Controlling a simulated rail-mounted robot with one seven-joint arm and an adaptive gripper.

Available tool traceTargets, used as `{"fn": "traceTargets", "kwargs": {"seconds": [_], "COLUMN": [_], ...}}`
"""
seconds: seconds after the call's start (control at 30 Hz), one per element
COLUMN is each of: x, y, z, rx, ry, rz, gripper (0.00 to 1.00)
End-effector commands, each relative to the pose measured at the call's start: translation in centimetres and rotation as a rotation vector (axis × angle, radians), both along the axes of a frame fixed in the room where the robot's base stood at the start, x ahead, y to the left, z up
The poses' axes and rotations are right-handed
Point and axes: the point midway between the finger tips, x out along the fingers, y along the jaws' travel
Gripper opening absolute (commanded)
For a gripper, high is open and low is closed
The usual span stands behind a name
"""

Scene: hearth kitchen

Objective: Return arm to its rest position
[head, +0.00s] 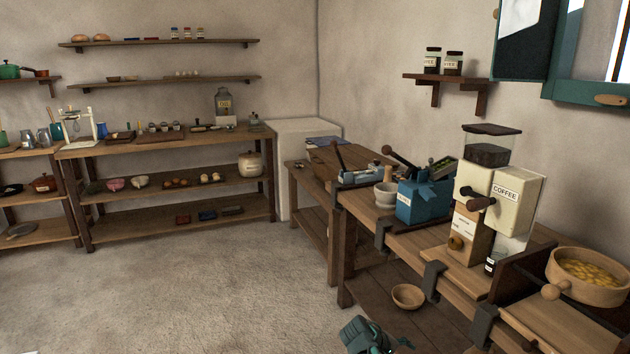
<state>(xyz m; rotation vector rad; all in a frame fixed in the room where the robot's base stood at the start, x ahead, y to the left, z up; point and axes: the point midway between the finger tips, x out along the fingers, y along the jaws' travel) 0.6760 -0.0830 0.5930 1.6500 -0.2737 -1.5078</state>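A teal and black piece (368,337) shows at the bottom edge, low in front of the wooden workbench, and looks like the end of my arm. It is small and cut off by the frame. I cannot make out two fingertips, so I cannot tell whether my gripper is open or shut. Nothing held can be made out. The rest of my arm is out of the picture.
The workbench (408,240) on the right bears a coffee grinder (500,195), a blue device (423,202) and a pan of yellow pieces (590,275). A wooden bowl (408,296) sits on its lower shelf. Shelving (180,147) stands at the back left. The floor (210,285) is clear.

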Motion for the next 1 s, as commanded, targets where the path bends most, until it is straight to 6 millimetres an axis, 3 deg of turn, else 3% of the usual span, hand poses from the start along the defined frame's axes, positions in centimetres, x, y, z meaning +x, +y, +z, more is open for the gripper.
{"fn": "traceTargets", "kwargs": {"seconds": [0.03, 0.1, 0.2, 0.4, 0.7, 1.0], "x": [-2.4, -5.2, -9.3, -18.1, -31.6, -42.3], "y": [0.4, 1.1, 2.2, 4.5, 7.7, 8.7], "z": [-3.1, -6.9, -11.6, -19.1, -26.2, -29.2], "rx": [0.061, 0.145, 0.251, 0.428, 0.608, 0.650], "ry": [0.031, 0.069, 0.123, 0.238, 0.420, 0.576], "rz": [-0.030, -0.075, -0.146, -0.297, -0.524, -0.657], "gripper": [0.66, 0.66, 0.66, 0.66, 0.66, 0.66]}}
